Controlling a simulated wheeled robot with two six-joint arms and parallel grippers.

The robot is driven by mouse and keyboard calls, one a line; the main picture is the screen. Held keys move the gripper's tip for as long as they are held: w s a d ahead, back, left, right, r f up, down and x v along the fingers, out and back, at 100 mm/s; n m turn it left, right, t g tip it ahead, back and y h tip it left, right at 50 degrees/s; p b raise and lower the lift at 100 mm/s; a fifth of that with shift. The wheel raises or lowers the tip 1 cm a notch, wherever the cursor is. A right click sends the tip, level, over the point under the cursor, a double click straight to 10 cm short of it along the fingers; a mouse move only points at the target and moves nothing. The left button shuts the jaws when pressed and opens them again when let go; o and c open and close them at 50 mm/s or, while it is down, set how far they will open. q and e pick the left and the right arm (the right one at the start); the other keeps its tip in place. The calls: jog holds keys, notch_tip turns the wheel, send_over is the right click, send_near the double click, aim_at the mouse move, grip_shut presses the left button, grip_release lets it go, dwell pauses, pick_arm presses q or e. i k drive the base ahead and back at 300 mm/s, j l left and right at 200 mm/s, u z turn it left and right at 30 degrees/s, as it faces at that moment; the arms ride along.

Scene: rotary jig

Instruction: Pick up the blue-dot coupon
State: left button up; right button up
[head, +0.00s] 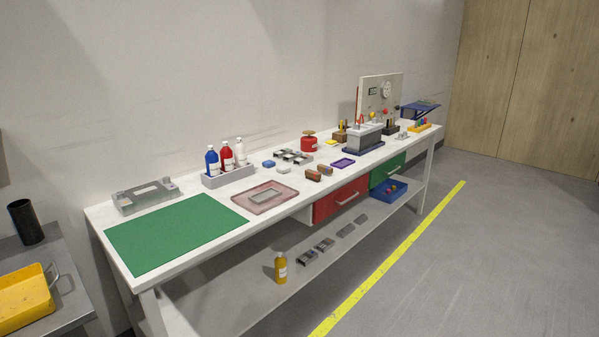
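I cannot make out a blue dot on any piece at this size, so I cannot tell which thing is the blue-dot coupon. A grey rack (303,160) with small dark and light pieces stands near the middle of the white workbench (225,242). Several flat grey pieces lie on the lower shelf (250,302), among them a grey piece (307,257) and a plainer one (346,230). A grey metal fixture (147,196) sits at the bench's back left. Neither of my grippers shows in the head view.
A green mat (175,232) covers the bench's near left. A pink tray (284,201), a bottle rack (228,177) and brown blocks (313,175) stand beyond it. A yellow bottle (280,267) is on the shelf. A side table holds a yellow tray (22,300). The right floor is clear.

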aim_at(290, 156)
jog(key=i+l, duration=0.1)
jog(key=i, duration=1.2)
jog(key=j+u, duration=0.05)
jog(key=j, duration=0.05)
